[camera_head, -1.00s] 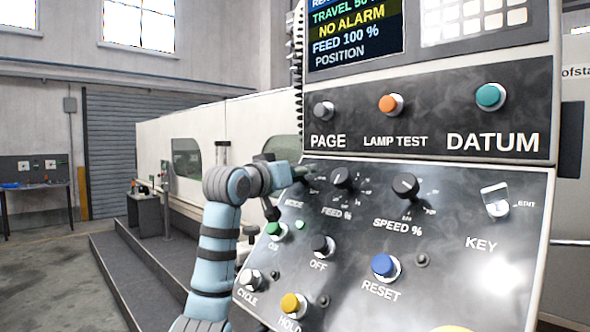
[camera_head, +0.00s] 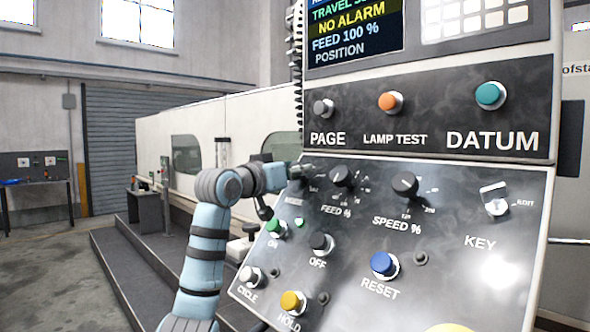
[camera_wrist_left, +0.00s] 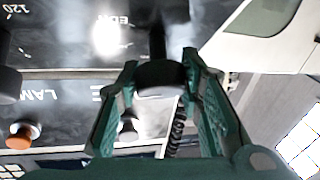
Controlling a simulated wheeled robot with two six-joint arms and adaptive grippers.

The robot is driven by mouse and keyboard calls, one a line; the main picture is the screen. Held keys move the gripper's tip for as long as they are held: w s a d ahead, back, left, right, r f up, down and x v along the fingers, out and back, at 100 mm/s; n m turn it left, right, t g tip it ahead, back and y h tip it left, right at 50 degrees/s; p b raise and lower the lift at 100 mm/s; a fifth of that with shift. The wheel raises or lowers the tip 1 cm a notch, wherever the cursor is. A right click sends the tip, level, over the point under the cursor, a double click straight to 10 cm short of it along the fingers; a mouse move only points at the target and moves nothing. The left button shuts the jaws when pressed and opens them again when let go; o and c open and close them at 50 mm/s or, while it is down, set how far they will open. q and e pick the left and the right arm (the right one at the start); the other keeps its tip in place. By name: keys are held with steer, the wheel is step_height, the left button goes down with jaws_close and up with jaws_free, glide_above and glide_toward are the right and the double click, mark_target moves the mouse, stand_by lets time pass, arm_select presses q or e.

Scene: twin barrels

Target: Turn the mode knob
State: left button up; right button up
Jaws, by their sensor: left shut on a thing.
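The mode knob (camera_wrist_left: 158,75) is a dark round knob on the black sloping panel, above the MODE label. In the left wrist view it sits between the two green fingers of my left gripper (camera_wrist_left: 161,62), which is shut on it. In the head view my left gripper (camera_head: 299,173) reaches the panel's upper left corner and hides most of the knob. My right gripper is in neither view.
The FEED % knob (camera_head: 341,176) is close to the right of my left gripper. The SPEED % knob (camera_head: 405,184) is farther right. The green ON button (camera_head: 276,228) and OFF button (camera_head: 321,243) lie below. The PAGE button (camera_head: 323,109) is above.

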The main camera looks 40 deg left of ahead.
arm_select(q)
steer(key=shift+a+r+m+h+p, duration=0.15)
steer(key=shift+m+h+p, duration=0.35)
steer(key=shift+m+h, duration=0.45)
steer(key=m+h+p, duration=0.2)
steer(key=m, duration=0.2)
steer(key=m+h+p, duration=0.3)
steer(key=m, duration=0.1)
steer(key=shift+r+g, duration=0.15)
steer(key=shift+g, duration=0.15)
steer(key=m+g+h+p, duration=0.1)
steer(key=m+h+p, duration=0.1)
steer(key=m, duration=0.1)
steer(key=shift+m+g+h+p, duration=0.3)
steer(key=shift+m+h, duration=0.25)
steer(key=shift+m, duration=0.2)
steer(key=shift+f+m, duration=0.25)
steer(key=shift+m, duration=0.05)
steer(key=o, duration=1.2)
steer(key=shift+c, duration=0.2)
